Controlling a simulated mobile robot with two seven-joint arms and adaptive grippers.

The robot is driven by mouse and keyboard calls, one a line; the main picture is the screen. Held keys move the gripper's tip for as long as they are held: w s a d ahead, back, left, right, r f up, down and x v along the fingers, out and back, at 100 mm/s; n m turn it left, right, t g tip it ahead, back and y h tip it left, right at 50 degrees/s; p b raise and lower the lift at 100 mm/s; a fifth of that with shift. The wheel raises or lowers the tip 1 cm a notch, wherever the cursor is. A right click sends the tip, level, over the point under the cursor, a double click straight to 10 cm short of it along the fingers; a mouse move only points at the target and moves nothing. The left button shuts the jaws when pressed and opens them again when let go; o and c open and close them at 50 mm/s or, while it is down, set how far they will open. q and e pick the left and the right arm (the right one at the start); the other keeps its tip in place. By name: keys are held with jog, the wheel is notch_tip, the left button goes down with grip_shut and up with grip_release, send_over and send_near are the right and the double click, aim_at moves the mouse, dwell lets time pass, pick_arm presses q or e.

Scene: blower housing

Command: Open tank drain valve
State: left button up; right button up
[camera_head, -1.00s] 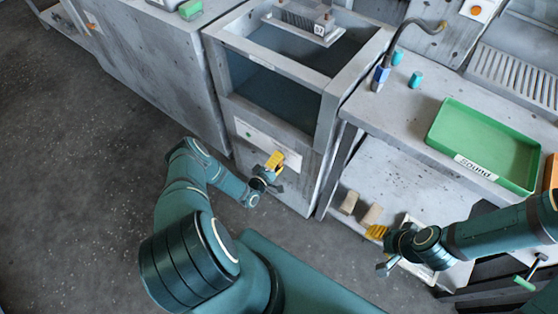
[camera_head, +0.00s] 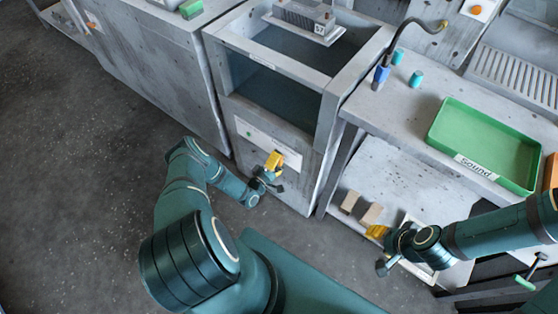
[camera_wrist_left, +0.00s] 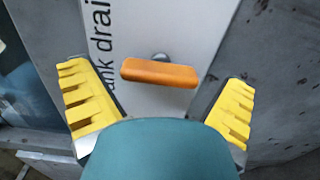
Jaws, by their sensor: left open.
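The drain valve's orange bar handle (camera_wrist_left: 160,72) lies nearly crosswise in the left wrist view, on a pale panel (camera_wrist_left: 170,28) with the partly hidden lettering "ank drai". In the head view the panel (camera_head: 245,133) is on the front of the open-topped grey tank (camera_head: 228,85); I cannot make out the handle there. My left gripper (camera_head: 275,174) is in front of this panel. In the left wrist view its yellow-padded fingers (camera_wrist_left: 160,110) are spread on both sides of the handle, with visible gaps. My right gripper (camera_head: 379,250) is open and empty beside the lower shelf.
A finned part on a plate (camera_head: 303,20) is at the tank's top. A bench to the right holds a green tray (camera_head: 480,145) and two teal cylinders (camera_head: 416,79). Two tan blocks (camera_head: 371,214) lie on the lower shelf (camera_head: 395,175). The floor at left is clear.

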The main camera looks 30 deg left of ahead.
pick_arm(q)
jog(key=s+a, duration=0.1)
jog(key=s, duration=1)
jog(key=shift+s, duration=0.4)
jog(key=shift+w, duration=0.1)
